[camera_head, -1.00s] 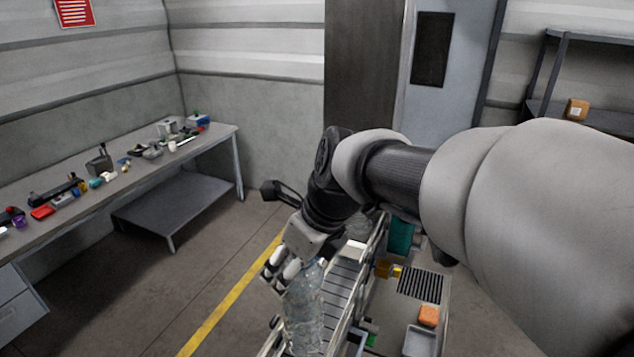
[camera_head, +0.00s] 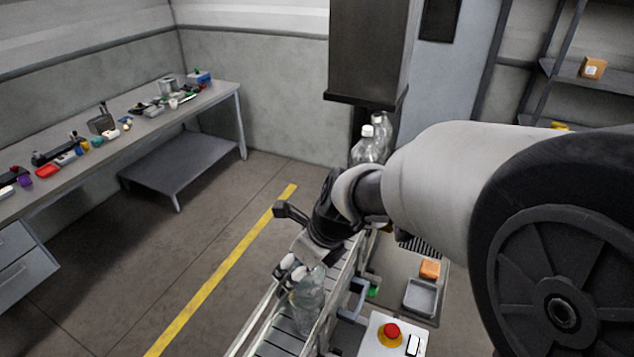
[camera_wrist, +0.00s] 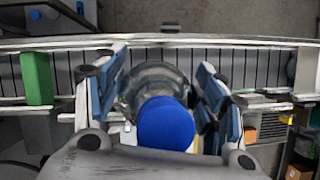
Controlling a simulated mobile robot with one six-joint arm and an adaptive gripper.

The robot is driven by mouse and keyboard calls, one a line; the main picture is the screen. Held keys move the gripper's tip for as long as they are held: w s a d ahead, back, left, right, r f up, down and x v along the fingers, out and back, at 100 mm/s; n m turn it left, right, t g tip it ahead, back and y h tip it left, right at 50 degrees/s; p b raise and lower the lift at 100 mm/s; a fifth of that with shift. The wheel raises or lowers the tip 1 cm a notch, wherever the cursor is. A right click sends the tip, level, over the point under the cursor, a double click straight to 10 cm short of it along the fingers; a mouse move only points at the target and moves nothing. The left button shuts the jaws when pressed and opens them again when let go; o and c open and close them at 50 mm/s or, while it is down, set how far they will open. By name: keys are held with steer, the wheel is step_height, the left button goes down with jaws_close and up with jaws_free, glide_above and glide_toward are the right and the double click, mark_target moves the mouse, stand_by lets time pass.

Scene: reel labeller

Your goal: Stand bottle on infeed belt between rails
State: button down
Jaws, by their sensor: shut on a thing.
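A clear bottle (camera_head: 308,298) is upright, or nearly so, over the infeed belt (camera_head: 277,338) in the head view. My gripper (camera_head: 292,272) is shut on the upper part of the bottle. In the wrist view the bottle's blue cap (camera_wrist: 166,124) shows between the two fingers of my gripper (camera_wrist: 160,92). The belt's dark slats (camera_wrist: 270,62) run behind the bottle, with a rail (camera_wrist: 220,42) along the far side. Whether the bottle's base touches the belt is hard to tell.
Two clear bottles (camera_head: 368,146) stand behind my arm, below a dark column (camera_head: 368,50). A red stop button (camera_head: 391,331) on a white box is right of the belt. A grey tray (camera_head: 420,297) and an orange block (camera_head: 430,269) lie beyond it. A cluttered workbench (camera_head: 215,100) is at left.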

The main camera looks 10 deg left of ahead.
steer(key=shift+w+f, duration=0.15)
steer(key=shift+f, duration=0.4)
steer(key=shift+c, duration=1.8)
jaws_free()
steer(key=shift+f, duration=0.15)
